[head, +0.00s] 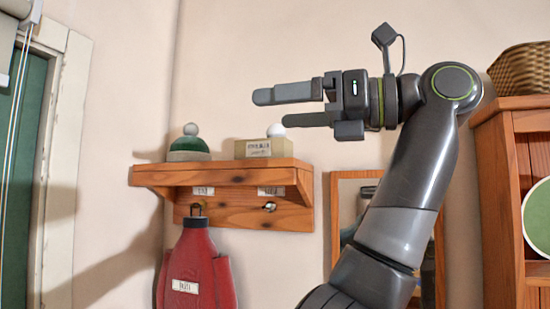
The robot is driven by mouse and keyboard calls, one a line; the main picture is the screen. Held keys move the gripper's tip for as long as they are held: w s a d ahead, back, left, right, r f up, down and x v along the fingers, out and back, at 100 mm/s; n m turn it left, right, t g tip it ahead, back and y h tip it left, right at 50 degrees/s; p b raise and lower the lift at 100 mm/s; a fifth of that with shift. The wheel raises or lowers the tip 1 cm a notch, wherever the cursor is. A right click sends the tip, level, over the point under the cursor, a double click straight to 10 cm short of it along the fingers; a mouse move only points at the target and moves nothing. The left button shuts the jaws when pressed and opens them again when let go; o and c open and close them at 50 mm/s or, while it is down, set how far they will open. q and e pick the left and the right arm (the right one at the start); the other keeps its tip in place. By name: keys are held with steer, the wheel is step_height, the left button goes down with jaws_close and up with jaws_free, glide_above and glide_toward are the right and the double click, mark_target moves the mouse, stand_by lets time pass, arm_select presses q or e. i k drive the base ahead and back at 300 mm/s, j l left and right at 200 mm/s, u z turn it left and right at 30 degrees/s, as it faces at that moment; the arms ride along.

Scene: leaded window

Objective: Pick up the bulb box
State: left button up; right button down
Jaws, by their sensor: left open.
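A small tan box with a printed label (267,149), which looks like the bulb box, sits on the right part of the wooden wall shelf (225,178). A white round ball (276,130) shows at its top; I cannot tell whether it is on or behind the box. My left gripper (278,108) is open and empty. In the picture its fingers point left, above the box and apart from it. My right gripper is not in view.
A green hat with a pale pompom (188,147) sits on the shelf's left part. A framed mirror (350,195) is on the wall. A wicker basket (522,70) stands on a wooden cabinet (492,190) at right.

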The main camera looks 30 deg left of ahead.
mark_target(277, 147)
steer(key=i, duration=1.05)
